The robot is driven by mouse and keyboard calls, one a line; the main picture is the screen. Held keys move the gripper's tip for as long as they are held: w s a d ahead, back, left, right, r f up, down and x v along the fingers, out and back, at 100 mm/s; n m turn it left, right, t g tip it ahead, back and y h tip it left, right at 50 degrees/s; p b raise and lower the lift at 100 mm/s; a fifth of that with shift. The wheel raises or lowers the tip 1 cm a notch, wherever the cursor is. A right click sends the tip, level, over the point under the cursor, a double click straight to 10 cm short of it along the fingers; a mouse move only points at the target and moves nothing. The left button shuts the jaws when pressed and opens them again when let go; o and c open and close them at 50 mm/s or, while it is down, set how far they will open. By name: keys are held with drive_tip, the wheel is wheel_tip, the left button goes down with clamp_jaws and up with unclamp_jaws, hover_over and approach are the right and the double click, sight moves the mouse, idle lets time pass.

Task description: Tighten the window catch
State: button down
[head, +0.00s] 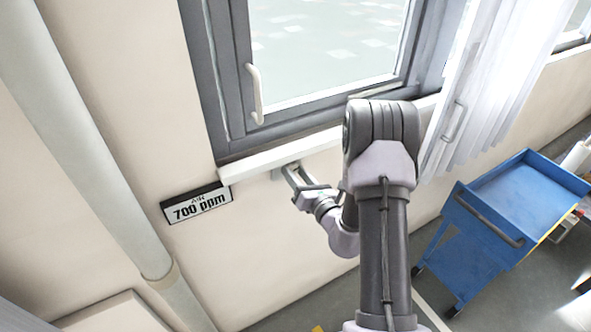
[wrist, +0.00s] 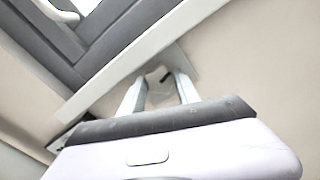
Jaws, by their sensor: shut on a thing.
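The window (head: 325,55) has a dark grey frame, with a pale curved handle (head: 255,93) on its left side. The handle also shows at the top left of the wrist view (wrist: 55,12). My gripper (head: 287,172) is just below the white sill, well below the handle and apart from it. In the wrist view my gripper's fingers (wrist: 159,82) are shut on a small pale fitting (wrist: 156,74) against the wall under the sill. The fitting is partly hidden between the fingers, and I cannot tell whether it is the window catch.
The white sill (head: 245,165) runs just above my gripper. A sign reading 700 ppm (head: 198,205) is on the wall to the left, near a thick pipe (head: 85,120). A white curtain (head: 495,85) and a blue cart (head: 515,205) are at the right.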

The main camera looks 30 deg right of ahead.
drive_tip(key=shift+m+p, duration=0.6)
drive_tip(key=shift+m, duration=0.6)
drive_tip(key=c, duration=0.9)
unclamp_jaws()
